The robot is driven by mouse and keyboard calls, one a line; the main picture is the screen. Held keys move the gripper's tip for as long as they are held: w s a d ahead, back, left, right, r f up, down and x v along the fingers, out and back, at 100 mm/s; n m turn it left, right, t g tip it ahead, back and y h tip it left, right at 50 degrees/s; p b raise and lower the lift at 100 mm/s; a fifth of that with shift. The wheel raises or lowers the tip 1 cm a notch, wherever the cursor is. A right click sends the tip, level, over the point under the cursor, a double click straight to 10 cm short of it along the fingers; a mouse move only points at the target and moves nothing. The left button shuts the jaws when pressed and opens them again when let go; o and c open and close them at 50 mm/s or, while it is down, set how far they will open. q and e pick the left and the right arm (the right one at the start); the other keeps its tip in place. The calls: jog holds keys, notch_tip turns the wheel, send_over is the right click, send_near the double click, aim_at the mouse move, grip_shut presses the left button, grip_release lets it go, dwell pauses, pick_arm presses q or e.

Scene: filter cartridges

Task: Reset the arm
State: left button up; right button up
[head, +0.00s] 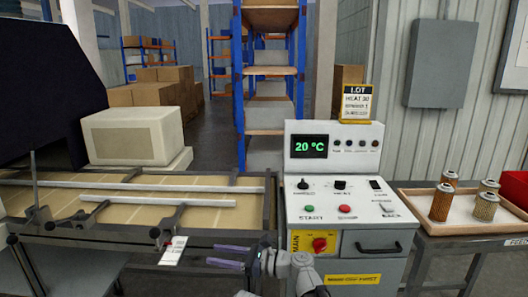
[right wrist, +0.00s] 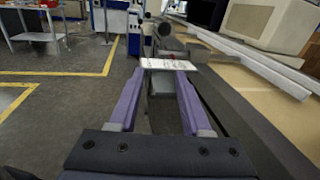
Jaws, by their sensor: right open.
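My right gripper (head: 204,255) reaches leftward at the bottom of the head view, in front of the conveyor's near rail. Its two purple fingers are apart with nothing between them, and they also show in the right wrist view (right wrist: 165,74). A white tag with red marks (head: 173,250) hangs at the conveyor's near side, just beyond the fingertips; it also shows in the right wrist view (right wrist: 168,65). I cannot tell whether the fingertips touch it. My left gripper is not seen.
The conveyor bed (head: 90,205) with metal guide rails lies behind the gripper. A control cabinet (head: 345,215) reading 20 °C stands right of it, with a lot card (head: 356,103) on top. Several filter cartridges (head: 441,202) stand in a tray (head: 411,206) at the right.

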jog(key=s+d+f+n+g+h, duration=0.1)
jog(key=s+d+f+n+h, duration=0.3)
jog(key=f, duration=0.3)
jog(key=s+d+f+n+g+h, duration=0.1)
jog(key=d+f+n+h, duration=0.35)
jog(key=f+n, duration=0.2)
jog(key=s+d+f+n+h, duration=0.2)
jog(key=d+f+n+h, duration=0.1)
jog(key=d, duration=0.4)
jog(key=s+d+f+n+g+h, duration=0.1)
jog(key=s+d+f+n+h, duration=0.15)
jog(key=d, duration=0.35)
jog(key=s+d+f+n+h, duration=0.2)
jog(key=d+n+h, duration=0.15)
jog(key=d, duration=0.35)
jog(key=s+a+n+g+h, duration=0.1)
jog(key=s+a+n, duration=0.45)
jog(key=a, duration=0.65)
notch_tip(320, 180, up, 17)
jog(key=m+p, duration=0.1)
jog(key=p, duration=1.6)
jog(key=shift+s+d, duration=0.2)
jog(key=shift+d, duration=0.25)
jog(key=shift+a+f, duration=0.1)
jog(key=shift+f, duration=0.05)
